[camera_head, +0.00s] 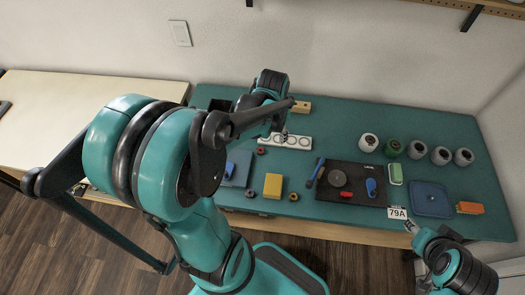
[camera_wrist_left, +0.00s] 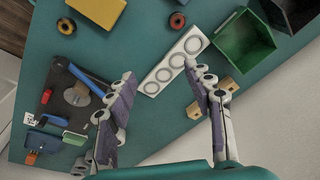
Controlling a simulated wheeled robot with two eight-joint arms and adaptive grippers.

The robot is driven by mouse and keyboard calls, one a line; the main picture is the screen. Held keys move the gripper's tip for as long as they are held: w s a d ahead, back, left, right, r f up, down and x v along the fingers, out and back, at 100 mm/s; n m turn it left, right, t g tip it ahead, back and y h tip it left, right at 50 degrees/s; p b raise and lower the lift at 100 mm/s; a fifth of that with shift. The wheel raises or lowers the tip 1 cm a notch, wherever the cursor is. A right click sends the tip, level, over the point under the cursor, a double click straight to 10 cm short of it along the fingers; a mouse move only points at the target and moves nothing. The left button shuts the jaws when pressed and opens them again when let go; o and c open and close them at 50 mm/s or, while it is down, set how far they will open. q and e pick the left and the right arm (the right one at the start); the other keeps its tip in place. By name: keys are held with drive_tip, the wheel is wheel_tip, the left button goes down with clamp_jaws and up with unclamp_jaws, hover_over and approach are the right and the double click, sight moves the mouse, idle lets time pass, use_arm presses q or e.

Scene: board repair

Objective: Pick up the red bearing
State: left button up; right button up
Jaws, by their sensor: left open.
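A small dark-red ring, which looks like the red bearing (camera_head: 262,150), lies on the green table just left of a white strip with ring-shaped marks (camera_head: 285,142). In the left wrist view the bearing (camera_wrist_left: 177,21) is near the top, beyond the strip (camera_wrist_left: 172,62). A browner ring (camera_head: 293,196) lies beside a yellow block (camera_head: 273,186); it also shows in the left wrist view (camera_wrist_left: 66,26). My left gripper (camera_wrist_left: 160,76) is open and empty, above the strip and apart from the bearing. My right gripper (camera_head: 410,228) is at the table's front right; its jaws are too small to read.
A dark mat (camera_head: 350,205) holds a grey disc, a screwdriver-like tool and small red and blue parts. Several spools or jars (camera_head: 418,150) stand at the back right. A blue tray (camera_head: 430,198) is at the right. Open bins (camera_wrist_left: 243,45) and wooden blocks (camera_wrist_left: 228,84) are near my left gripper.

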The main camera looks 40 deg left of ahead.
use_arm(q)
drive_tip(key=g, duration=0.2)
approach(260, 150)
drive_tip(key=shift+w+m+h, duration=0.15)
drive_tip(key=shift+m+h, duration=0.15)
wheel_tip(260, 150, down, 3)
drive_tip(key=shift+f+b, duration=0.1)
drive_tip(key=shift+b, duration=0.7)
wheel_tip(260, 150, down, 5)
drive_tip(key=b, duration=0.2)
drive_tip(key=shift+a+f+b, duration=0.15)
drive_tip(key=shift+b, duration=0.25)
drive_tip(key=shift+c, duration=0.2)
drive_tip(key=c, duration=1.1)
